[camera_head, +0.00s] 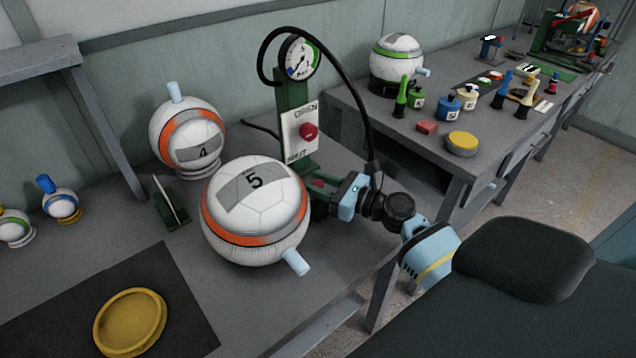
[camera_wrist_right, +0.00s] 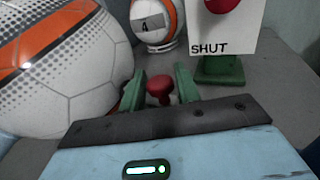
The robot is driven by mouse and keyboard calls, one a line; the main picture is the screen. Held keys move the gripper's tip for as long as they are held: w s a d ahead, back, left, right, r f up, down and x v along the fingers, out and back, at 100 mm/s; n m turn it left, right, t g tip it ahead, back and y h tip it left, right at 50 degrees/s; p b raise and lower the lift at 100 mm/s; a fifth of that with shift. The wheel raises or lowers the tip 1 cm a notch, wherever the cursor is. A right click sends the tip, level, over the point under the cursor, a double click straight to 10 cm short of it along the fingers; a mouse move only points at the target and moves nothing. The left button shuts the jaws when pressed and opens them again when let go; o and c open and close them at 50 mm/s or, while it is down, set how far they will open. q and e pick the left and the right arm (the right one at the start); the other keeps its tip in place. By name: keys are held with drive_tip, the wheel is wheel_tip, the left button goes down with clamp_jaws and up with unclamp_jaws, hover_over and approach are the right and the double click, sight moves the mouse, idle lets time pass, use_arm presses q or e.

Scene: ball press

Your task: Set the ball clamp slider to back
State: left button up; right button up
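A small red knob (camera_wrist_right: 160,88), which looks like that of the ball clamp slider, stands low beside the large ball marked 5 (camera_head: 256,190). In the head view the knob (camera_head: 319,183) is partly hidden by my right gripper (camera_head: 326,192). My right gripper reaches in from the right at bench height. In the right wrist view its two green fingers are apart, one on each side of the knob, with visible gaps. The slider's track is hidden. My left gripper is not in view.
A green post carries a gauge (camera_head: 300,58), a hose and an OPEN/SHUT plate with a red knob (camera_head: 308,132). Ball 4 (camera_head: 188,140) stands behind. A yellow dish (camera_head: 131,322) lies on a dark mat at front left. A second bench with bottles is at right.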

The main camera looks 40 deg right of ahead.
drive_tip(key=shift+w, duration=0.1)
clamp_jaws()
drive_tip(key=shift+d, duration=0.65)
unclamp_jaws()
drive_tip(key=shift+d, duration=0.1)
drive_tip(key=v, duration=0.7)
drive_tip(key=shift+s+d+b, duration=0.1)
drive_tip(key=shift+s+b, duration=0.2)
drive_tip(key=shift+s, duration=0.05)
